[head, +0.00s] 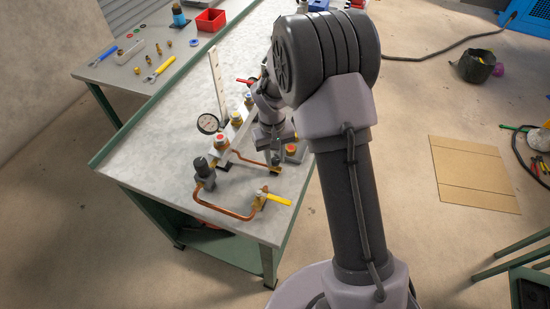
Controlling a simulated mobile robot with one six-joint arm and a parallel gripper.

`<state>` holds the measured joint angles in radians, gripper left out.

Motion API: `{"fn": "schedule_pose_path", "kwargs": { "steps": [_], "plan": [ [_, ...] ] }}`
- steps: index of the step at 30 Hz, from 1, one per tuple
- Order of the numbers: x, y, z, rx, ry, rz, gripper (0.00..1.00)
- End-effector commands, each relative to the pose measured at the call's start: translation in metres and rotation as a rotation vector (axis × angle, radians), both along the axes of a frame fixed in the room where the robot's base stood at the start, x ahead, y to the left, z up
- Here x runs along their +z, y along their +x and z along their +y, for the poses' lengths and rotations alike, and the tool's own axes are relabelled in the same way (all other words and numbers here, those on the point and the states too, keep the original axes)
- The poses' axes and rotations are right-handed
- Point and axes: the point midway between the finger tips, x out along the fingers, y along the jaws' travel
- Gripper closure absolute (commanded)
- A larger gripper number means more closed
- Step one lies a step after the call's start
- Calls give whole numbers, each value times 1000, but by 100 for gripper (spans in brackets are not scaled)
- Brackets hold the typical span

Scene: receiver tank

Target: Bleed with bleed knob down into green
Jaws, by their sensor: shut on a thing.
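A round gauge (208,123) with a white face and dark rim stands at the left of a brass and copper pipe assembly on the workbench. Its needle and any green zone are too small to read. My gripper (274,156) points down at the right end of the thin copper pipe, beside the assembly. It is shut on a small fitting there, which looks like the bleed knob. The jaws and my wrist hide most of that knob.
A yellow lever (274,198) sits at the front end of the thick copper pipe (225,209). A dark knob (201,166), a red-topped fitting (222,143) and an orange-topped fitting (291,150) stand close by. The left part of the workbench (150,150) is clear.

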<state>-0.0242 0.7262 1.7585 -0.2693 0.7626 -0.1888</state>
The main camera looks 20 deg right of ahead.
Motion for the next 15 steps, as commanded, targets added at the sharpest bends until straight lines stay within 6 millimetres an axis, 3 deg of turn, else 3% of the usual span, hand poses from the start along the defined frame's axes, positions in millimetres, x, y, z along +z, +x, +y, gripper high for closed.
{"fn": "schedule_pose_path", "kwargs": {
  "steps": [15],
  "plan": [
    [0, 1, 0, -392, 0, -2, 100]
  ]
}}
